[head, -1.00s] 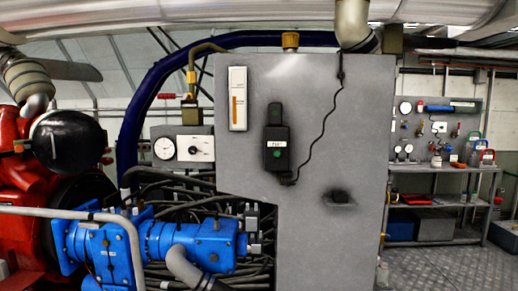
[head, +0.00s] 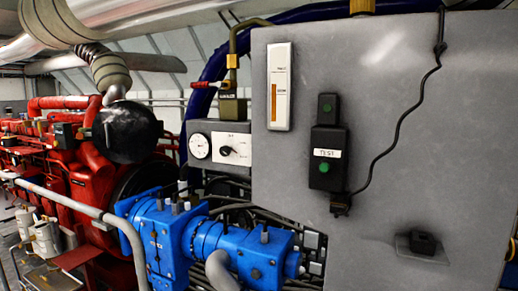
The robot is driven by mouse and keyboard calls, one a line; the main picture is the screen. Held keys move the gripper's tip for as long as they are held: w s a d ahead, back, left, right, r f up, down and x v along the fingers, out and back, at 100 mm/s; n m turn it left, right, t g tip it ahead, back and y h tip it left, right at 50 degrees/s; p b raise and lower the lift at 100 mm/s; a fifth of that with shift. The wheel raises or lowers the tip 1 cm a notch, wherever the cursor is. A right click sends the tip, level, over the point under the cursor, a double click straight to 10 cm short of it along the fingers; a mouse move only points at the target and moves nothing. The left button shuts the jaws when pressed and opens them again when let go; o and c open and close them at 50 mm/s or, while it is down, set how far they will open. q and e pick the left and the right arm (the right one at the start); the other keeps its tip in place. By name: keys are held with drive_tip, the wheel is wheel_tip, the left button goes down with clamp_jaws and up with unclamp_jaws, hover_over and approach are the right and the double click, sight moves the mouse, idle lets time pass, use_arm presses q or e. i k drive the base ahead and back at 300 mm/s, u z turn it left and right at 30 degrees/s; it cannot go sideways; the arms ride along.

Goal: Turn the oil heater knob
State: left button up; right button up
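A small dark knob (head: 227,151) sits on a white plate on a grey panel, left of the big grey cabinet. I cannot read the plate's lettering, so I cannot tell if this is the oil heater knob. A black knob-like part (head: 422,243) also sticks out of the cabinet face at lower right. Neither of my grippers shows in the head view.
A round white gauge (head: 200,146) is beside the plate. The grey cabinet (head: 400,130) carries a black TEST box (head: 327,158) and a level indicator (head: 279,87). A blue pump (head: 240,245), a grey pipe (head: 65,200) and a red engine (head: 60,160) stand in front and left.

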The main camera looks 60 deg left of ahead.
sight(225, 151)
drive_tip(key=u, duration=0.45)
drive_tip(key=i, duration=1.05)
drive_tip(key=u, duration=0.7)
